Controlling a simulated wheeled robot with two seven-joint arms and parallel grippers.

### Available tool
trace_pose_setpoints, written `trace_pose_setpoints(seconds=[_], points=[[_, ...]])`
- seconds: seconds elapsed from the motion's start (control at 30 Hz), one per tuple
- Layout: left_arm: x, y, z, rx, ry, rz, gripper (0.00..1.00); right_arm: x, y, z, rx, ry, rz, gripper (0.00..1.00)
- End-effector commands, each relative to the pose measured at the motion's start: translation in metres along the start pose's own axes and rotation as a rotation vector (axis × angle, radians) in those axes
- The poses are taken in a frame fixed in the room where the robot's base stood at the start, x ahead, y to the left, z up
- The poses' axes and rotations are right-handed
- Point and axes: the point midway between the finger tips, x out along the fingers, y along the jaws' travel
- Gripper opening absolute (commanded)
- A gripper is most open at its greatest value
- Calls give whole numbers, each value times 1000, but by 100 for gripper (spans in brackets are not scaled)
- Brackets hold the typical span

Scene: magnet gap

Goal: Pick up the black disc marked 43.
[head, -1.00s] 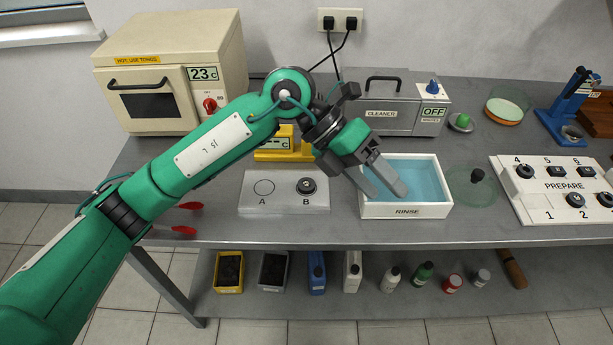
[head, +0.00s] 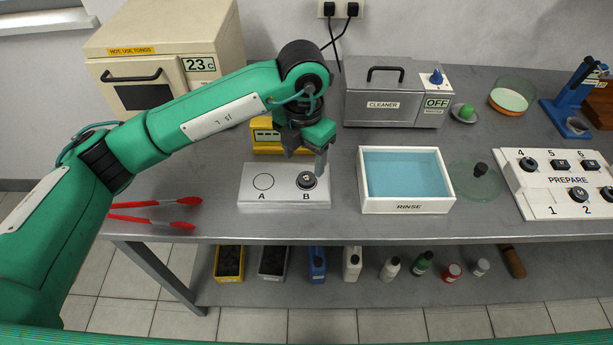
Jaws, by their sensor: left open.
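A round black disc (head: 307,181) with a pale centre mark lies on spot B of the grey A/B plate (head: 283,199). Its number is too small to read. Spot A is an empty outlined circle. Several other dark discs sit on the white PREPARE board (head: 543,196) at the right, with marks I cannot read. My left gripper (head: 308,163) points down just above and behind the disc on B, its fingers apart with nothing between them. One finger comes close to the disc's right side; I cannot tell whether they touch. My right gripper is out of view.
The white RINSE tray (head: 405,208) with blue liquid stands right of the plate. A yellow device (head: 265,135) is behind the plate, partly hidden by my arm. Red tongs (head: 160,203) lie at the left. The cleaner (head: 395,97) stands behind. A glass dish (head: 475,183) is right of the tray.

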Motion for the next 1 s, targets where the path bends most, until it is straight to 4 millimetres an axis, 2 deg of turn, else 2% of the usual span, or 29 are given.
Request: trace_pose_setpoints(seconds=[0.17,0.5,0.77,0.87,1.0], points=[[11,0,1,0,-1,-1,61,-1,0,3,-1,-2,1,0],[55,-1,7,0,0,-2,61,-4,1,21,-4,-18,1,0],[59,-1,7,1,-1,-1,61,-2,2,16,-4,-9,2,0],[59,-1,7,1,-1,-1,45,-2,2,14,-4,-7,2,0],[59,-1,7,1,-1,-1,18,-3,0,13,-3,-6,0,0]])
